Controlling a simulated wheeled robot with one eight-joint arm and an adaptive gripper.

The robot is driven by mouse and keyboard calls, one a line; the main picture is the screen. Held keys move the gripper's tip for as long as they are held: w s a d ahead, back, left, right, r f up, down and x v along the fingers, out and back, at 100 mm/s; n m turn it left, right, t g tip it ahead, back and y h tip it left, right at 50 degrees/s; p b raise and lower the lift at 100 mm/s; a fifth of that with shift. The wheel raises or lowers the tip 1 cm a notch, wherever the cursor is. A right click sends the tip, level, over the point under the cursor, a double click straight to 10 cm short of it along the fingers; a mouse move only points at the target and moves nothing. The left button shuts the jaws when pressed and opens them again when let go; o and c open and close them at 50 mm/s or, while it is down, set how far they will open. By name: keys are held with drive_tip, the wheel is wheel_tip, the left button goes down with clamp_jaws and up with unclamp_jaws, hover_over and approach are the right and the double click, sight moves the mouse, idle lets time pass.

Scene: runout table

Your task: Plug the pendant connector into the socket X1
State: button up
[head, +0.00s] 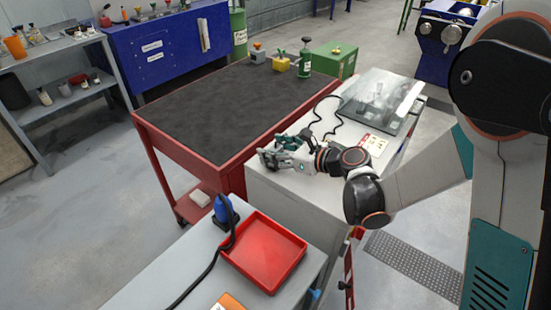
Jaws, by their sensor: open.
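My gripper (268,158) is open over the left end of a white cabinet (310,195). I cannot tell whether anything lies between its fingers. A blue connector-like piece (226,211) with a thick black cable (208,268) stands by the back left corner of a red tray on the grey table, well below and left of my gripper; I cannot tell for sure that it is the pendant connector. Another black cable (322,118) loops over the cabinet top behind my gripper. I cannot make out a socket marked X1.
The red tray (292,278) looks empty. A clear-lidded box (382,100) and labels (375,144) are on the cabinet top. A red cart (150,130) with a dark top adjoins the cabinet; yellow and green items (305,62) stand at its far end, and its middle is clear.

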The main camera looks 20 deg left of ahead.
drive_tip(key=c, duration=1.2)
drive_tip(key=shift+r, duration=0.15)
